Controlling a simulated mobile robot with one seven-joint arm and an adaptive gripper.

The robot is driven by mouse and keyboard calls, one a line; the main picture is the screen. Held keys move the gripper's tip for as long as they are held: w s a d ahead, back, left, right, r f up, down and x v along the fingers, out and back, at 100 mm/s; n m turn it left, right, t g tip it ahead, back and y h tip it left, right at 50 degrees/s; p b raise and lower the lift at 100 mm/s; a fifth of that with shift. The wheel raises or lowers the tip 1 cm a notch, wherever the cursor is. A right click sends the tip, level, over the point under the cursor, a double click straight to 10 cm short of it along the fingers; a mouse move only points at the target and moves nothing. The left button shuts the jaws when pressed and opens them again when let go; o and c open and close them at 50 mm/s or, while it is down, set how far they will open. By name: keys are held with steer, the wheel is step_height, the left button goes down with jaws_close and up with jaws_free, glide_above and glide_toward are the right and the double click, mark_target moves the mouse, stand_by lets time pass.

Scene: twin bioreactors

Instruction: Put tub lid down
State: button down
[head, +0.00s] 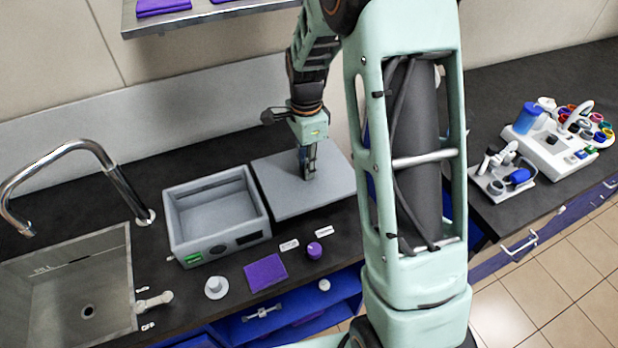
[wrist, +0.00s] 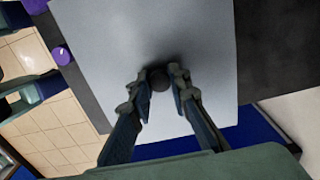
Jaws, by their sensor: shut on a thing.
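The tub lid (head: 290,190) is a flat grey panel to the right of the open tub (head: 216,218) in the head view. It lies level at or just above the dark counter; I cannot tell whether it touches. My gripper (head: 307,172) points down at the middle of the lid. In the wrist view the lid (wrist: 110,50) fills the centre, and my gripper (wrist: 159,85) is shut on its dark round knob (wrist: 158,78). The tub is a grey box with a green display on its front, and its top is uncovered.
A sink (head: 70,285) with a tap (head: 60,160) is at the left. A purple cloth (head: 265,272), a purple knob (head: 314,250) and a grey round piece (head: 215,287) lie in front. Lab devices (head: 550,135) stand on the right counter. A shelf (head: 210,12) hangs above.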

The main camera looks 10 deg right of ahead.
steer(key=w+f, duration=0.1)
steer(key=w+f+b, duration=0.1)
steer(key=f, duration=0.1)
steer(key=w+d+f+b, duration=0.1)
steer(key=f, duration=0.1)
steer(key=shift+w+d, duration=0.1)
steer(key=shift+w, duration=0.25)
steer(key=shift+w+d+f+b, duration=0.15)
steer(key=shift+f+b, duration=0.35)
steer(key=shift+f, duration=0.4)
steer(key=shift+w+a+f+b, duration=0.15)
steer(key=shift+f+b, duration=0.35)
steer(key=shift+f, duration=0.4)
steer(key=shift+d, duration=0.15)
steer(key=shift+f, duration=0.15)
steer(key=c, duration=1.8)
jaws_free()
step_height(320, 180, up, 12)
steer(key=shift+r, duration=0.15)
steer(key=shift+s, duration=0.1)
